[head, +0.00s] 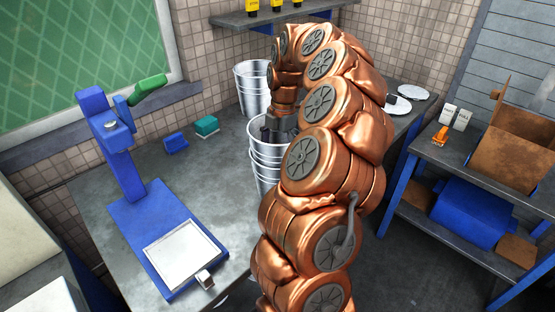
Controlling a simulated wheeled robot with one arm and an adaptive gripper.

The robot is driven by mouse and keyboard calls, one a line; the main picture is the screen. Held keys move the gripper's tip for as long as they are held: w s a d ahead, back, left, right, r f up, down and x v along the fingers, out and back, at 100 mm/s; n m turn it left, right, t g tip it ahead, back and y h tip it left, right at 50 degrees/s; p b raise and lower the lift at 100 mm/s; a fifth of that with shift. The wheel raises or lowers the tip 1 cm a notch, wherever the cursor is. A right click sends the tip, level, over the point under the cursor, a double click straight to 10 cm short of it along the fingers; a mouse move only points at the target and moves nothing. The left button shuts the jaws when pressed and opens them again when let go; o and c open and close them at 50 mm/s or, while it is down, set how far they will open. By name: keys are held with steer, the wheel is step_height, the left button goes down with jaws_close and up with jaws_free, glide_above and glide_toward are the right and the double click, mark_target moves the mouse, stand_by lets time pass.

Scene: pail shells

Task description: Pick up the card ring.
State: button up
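I cannot make out a card ring in the head view; it may be hidden behind my arm or inside a pail. My gripper (268,134) points down at the mouth of the front stack of metal pails (264,165), at the middle of the grey worktable. Its dark fingers are small and partly hidden by the pail rim and my copper arm. I cannot tell whether they are open or shut, or whether they hold anything.
A second pail stack (252,88) stands behind. A blue press with a green handle (150,88) stands at left. Blue (176,142) and teal (207,126) blocks lie near the wall. White plates (412,92) lie right of my arm. A shelf (460,165) holds a cardboard box (515,150).

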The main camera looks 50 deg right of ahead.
steer(key=shift+a+f, duration=0.2)
steer(key=shift+f, duration=1)
steer(key=shift+c, duration=0.3)
steer(key=c, duration=0.6)
steer(key=shift+r, duration=0.1)
steer(key=shift+r+b, duration=0.3)
steer(key=shift+r, duration=8.65)
